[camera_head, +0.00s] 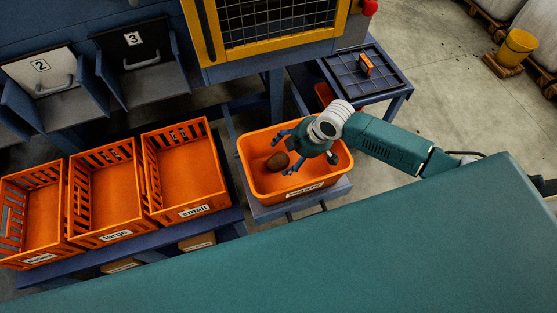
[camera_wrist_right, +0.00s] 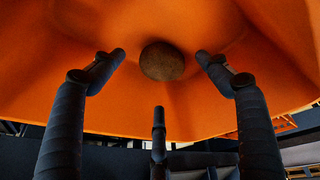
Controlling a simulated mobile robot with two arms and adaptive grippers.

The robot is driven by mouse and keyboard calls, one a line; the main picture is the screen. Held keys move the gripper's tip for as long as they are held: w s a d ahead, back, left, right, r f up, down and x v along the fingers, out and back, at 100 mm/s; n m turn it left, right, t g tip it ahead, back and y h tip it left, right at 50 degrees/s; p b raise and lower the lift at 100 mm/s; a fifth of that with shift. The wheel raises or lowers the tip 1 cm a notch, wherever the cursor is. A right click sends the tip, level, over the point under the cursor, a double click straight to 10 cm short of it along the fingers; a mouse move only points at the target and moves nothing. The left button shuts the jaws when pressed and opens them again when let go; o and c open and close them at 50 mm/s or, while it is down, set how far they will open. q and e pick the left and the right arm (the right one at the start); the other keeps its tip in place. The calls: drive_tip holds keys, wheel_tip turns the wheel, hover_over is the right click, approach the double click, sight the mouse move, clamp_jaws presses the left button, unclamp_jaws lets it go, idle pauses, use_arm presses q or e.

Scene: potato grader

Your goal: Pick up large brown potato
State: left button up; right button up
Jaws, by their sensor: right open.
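A brown potato (camera_head: 277,161) lies in the orange tub (camera_head: 262,188). In the right wrist view the potato (camera_wrist_right: 162,61) rests on the orange tub floor (camera_wrist_right: 60,70), just beyond and between my fingertips. My right gripper (camera_head: 290,152) is over the tub, its fingers spread and empty. In the right wrist view the right gripper (camera_wrist_right: 160,70) shows its fingers apart, with the potato not touched as far as I can see. My left gripper is not in view.
Orange crates labelled small (camera_head: 194,211) and large (camera_head: 116,235), plus another crate (camera_head: 40,257), stand on a bench left of the tub. Numbered chutes (camera_head: 140,55) and a yellow-framed mesh guard (camera_head: 205,40) are behind. A blue side table (camera_head: 378,85) stands behind my right arm.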

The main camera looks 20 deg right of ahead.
sight(281, 159)
drive_tip(key=x, duration=0.2)
drive_tip(key=a+p+x, duration=0.1)
drive_tip(key=x, duration=0.1)
drive_tip(key=shift+w+f, duration=0.1)
drive_tip(key=shift+f, duration=0.05)
drive_tip(key=shift+w+a+f, duration=0.1)
drive_tip(key=shift+f, duration=0.3)
drive_tip(key=c, duration=1.5)
